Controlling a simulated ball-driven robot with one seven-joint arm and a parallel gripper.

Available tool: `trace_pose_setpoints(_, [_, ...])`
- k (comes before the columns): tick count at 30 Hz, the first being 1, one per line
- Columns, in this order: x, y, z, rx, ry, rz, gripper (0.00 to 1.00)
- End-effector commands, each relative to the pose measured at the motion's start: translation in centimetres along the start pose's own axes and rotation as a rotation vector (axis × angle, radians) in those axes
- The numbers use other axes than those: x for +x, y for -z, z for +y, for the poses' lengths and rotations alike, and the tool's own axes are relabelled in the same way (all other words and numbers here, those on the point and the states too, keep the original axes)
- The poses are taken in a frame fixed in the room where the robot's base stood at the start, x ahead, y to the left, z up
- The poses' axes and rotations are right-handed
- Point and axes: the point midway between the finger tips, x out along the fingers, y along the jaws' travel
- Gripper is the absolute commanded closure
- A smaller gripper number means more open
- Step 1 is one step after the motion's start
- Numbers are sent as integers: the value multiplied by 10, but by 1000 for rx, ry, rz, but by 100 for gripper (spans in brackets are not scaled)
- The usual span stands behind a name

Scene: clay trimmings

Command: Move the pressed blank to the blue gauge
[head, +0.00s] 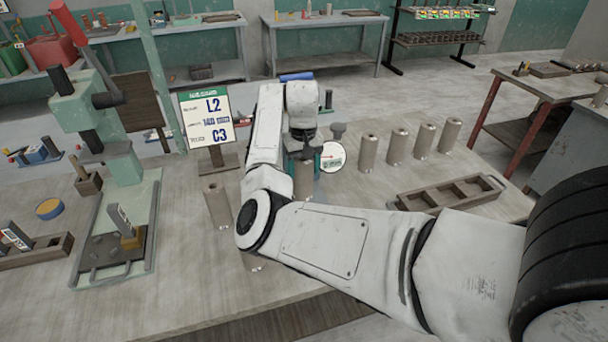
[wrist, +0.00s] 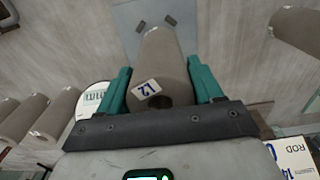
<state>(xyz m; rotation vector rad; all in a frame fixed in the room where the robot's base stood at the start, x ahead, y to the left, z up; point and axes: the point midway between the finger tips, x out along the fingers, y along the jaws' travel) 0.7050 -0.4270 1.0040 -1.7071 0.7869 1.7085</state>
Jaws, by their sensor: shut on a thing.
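My gripper (head: 303,165) is shut on a grey-brown clay cylinder (head: 304,183) near the middle of the table. In the wrist view the cylinder (wrist: 160,62) sits between the teal fingers of my gripper (wrist: 162,85). It has a white tag reading L2 and a dark hole in its near end. A pale blue-grey plate (wrist: 125,22) with two dark marks lies beyond its far end; I cannot tell whether they touch. I cannot tell which thing is the pressed blank. A blue shape (head: 296,77) shows behind my wrist; I cannot tell whether it is a gauge.
Several similar cylinders (head: 397,147) stand in a row to the right, behind an empty divided tray (head: 450,193). Another cylinder (head: 217,205) stands left of my arm. A sign (head: 209,118) reads L2 and C3. A green press (head: 125,165) and a yellow-and-blue disc (head: 50,208) are at left.

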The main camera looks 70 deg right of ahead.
Motion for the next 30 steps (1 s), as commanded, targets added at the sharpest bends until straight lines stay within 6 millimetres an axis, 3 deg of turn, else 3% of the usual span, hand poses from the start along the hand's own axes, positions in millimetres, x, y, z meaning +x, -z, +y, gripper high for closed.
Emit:
trace_pose_setpoints(10, [33, 4, 3, 0, 0, 1, 98])
trace_pose_setpoints(22, [39, 4, 3, 1, 0, 2, 98])
trace_pose_setpoints(23, [39, 4, 3, 1, 0, 1, 32])
trace_pose_setpoints(30, [39, 3, 3, 1, 0, 1, 10])
